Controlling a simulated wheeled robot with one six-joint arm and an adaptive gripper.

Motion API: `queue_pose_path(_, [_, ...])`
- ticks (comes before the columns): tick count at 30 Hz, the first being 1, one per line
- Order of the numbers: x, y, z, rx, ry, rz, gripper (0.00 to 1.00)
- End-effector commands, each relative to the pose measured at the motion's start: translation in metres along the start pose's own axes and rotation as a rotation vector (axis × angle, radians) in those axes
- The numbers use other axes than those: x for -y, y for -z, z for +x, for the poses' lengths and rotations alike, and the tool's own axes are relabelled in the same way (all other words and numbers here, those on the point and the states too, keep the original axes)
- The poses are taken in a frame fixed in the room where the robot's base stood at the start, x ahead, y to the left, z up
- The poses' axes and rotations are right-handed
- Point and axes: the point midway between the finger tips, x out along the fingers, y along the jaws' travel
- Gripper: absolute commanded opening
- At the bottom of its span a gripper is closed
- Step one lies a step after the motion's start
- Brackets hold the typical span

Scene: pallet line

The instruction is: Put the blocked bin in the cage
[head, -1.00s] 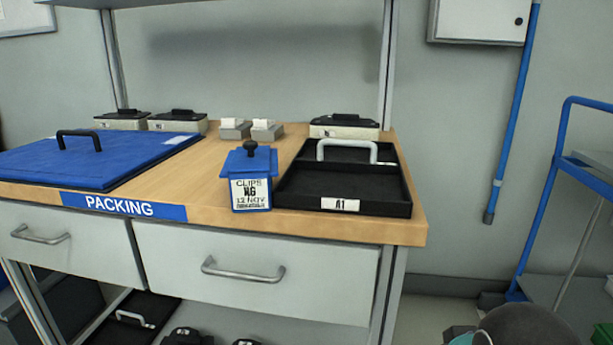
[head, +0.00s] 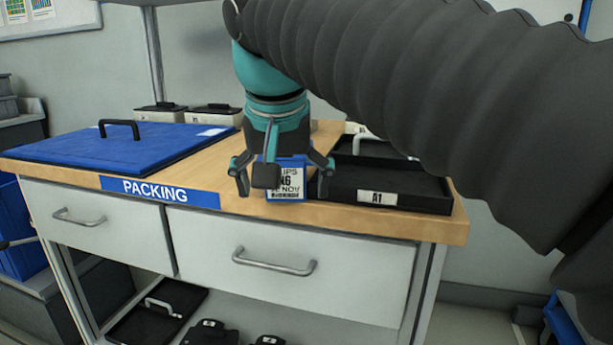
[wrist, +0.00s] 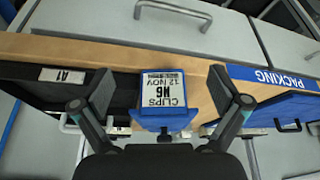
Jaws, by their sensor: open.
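A small blue bin (head: 289,183) with a white label reading CLIPS, 12 NOV stands upright near the front edge of the wooden packing bench (head: 440,229). It also shows in the wrist view (wrist: 161,124), between the two fingers. My gripper (head: 283,182) is open, its fingers spread to the left and right of the bin, with a gap on each side. In the head view my gripper covers the bin's top and part of its label. No cage can be made out in the current views.
A black tray marked A1 (head: 408,200) stands close to the bin's right. A large blue lid with a black handle (head: 120,150) lies at the left of the bench. Drawers with metal handles (head: 275,263) are below the front edge.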

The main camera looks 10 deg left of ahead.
Motion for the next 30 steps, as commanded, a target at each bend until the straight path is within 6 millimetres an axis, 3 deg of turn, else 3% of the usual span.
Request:
queue_pose_path(12, [0.003, 0.056, 0.021, 0.001, -0.001, 0.002, 0.98])
queue_pose_path(20, [0.003, 0.071, 0.028, 0.0, 0.0, 0.001, 0.98])
queue_pose_path(30, [0.003, 0.113, 0.045, 0.0, 0.001, 0.001, 0.98])
